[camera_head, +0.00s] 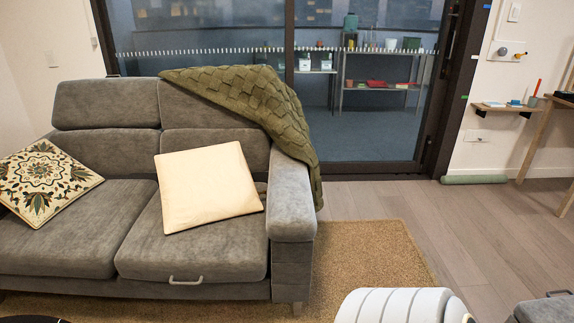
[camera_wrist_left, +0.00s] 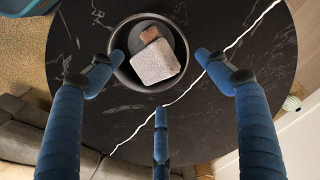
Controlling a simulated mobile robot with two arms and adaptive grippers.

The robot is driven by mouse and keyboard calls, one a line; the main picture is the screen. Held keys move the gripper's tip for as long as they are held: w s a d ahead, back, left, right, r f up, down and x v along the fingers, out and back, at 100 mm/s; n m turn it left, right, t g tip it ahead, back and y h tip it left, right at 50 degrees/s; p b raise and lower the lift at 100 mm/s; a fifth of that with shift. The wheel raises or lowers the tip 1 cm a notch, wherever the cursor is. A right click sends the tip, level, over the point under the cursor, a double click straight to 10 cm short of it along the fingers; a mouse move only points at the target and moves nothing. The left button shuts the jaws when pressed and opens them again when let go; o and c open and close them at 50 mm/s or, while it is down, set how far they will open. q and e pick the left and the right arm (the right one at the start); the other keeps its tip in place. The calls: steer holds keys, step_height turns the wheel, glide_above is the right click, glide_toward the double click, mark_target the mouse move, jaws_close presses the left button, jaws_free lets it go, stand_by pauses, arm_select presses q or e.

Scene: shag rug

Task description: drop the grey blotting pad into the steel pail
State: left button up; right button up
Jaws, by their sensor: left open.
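The grey blotting pad (camera_wrist_left: 156,63) shows in the left wrist view as a pale grey, speckled square block. It lies inside the steel pail (camera_wrist_left: 119,76), a dark grey round vessel seen from above. A small brown block (camera_wrist_left: 149,34) is in the pail beside the pad. My left gripper (camera_wrist_left: 160,58) is open, its blue fingers spread above the pail. One fingertip is near the rim on the left, one is off to the right, and the third is below; none is closed on the pad. The head view shows neither gripper, pad nor pail.
The pail stands on a round black table (camera_wrist_left: 240,110) with white veins, mostly clear around it. The head view shows a grey sofa (camera_head: 90,232) with cushions and a green throw (camera_head: 250,100), a tan rug (camera_head: 375,255) and a white ribbed object (camera_head: 400,306) at the bottom.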

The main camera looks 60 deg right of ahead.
arm_select(q)
step_height(320, 180, up, 12)
stand_by(0.4)
stand_by(0.4)
